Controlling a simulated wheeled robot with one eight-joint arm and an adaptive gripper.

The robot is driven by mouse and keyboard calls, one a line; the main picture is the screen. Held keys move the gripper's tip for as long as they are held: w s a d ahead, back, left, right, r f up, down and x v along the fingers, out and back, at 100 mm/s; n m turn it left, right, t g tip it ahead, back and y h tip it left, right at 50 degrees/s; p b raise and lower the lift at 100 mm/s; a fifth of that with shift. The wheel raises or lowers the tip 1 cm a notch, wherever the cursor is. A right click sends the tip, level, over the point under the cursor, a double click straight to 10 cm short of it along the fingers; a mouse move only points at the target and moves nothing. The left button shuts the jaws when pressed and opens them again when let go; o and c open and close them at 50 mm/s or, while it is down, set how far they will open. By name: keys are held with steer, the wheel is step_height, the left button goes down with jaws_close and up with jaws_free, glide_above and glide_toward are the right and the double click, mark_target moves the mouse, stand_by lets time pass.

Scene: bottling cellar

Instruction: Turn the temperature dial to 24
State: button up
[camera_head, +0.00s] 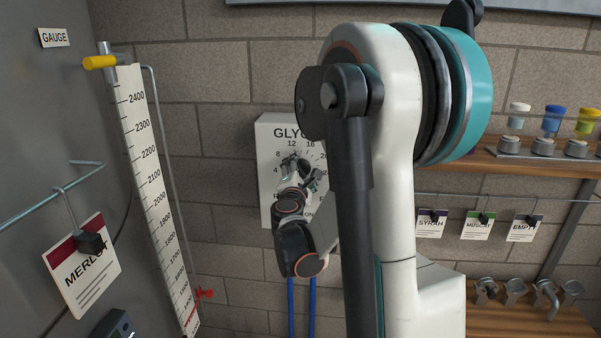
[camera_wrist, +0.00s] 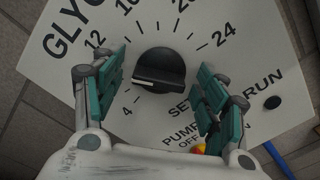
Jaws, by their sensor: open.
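The temperature dial (camera_wrist: 162,66) is a round black knob on a white panel marked GLYCOL, only partly legible. In the wrist view its white pointer line faces left, toward the low numbers between 4 and 12. The 24 mark (camera_wrist: 223,34) is at the upper right of the scale. My gripper (camera_wrist: 165,83) is open, with one green-padded finger on each side of the knob. Gaps show between the fingers and the knob. In the head view my gripper (camera_head: 302,168) is in front of the panel (camera_head: 268,143), hiding part of the dial.
The panel also has a PUMP switch with a red and yellow part (camera_wrist: 198,148) near my right finger, and a small black button (camera_wrist: 271,102). Blue hoses (camera_head: 291,300) hang below. A tank with a gauge scale (camera_head: 150,180) stands left; a wooden shelf (camera_head: 480,158) is right.

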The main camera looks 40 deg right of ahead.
steer(key=c, duration=1)
steer(key=shift+c, duration=0.2)
